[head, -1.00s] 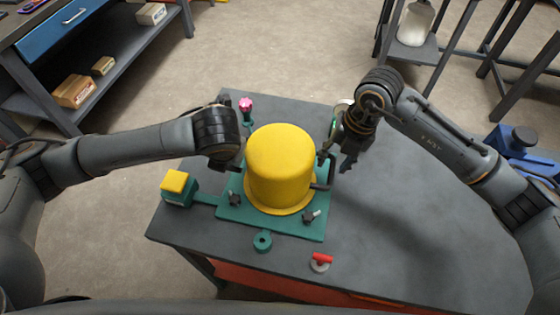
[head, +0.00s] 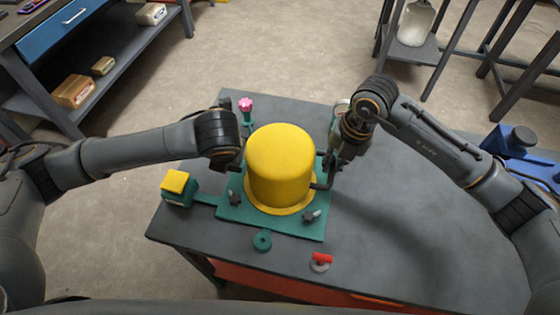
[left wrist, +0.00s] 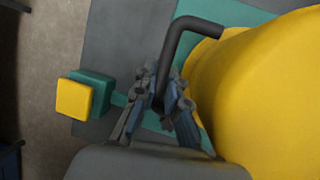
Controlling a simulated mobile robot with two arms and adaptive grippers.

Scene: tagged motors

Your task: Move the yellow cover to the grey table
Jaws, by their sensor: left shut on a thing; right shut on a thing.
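The yellow cover (head: 282,165) is a domed cylinder with a black bent handle on each side. It stands upright on a teal base plate (head: 228,213), on the dark grey table (head: 400,240). The cover fills the right of the left wrist view (left wrist: 260,90). My left gripper (left wrist: 163,84) is shut on the cover's left handle (left wrist: 178,42); in the head view its fingers are mostly hidden behind the wrist. My right gripper (head: 331,164) is shut on the right handle (head: 325,182), with its fingertips partly hidden by the arm.
A teal box with a yellow top (head: 176,181) adjoins the plate's left side. A pink knob (head: 245,104) stands behind it. Two black clamps lie at the plate's front. A red-handled part (head: 321,260) sits near the table's front edge.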

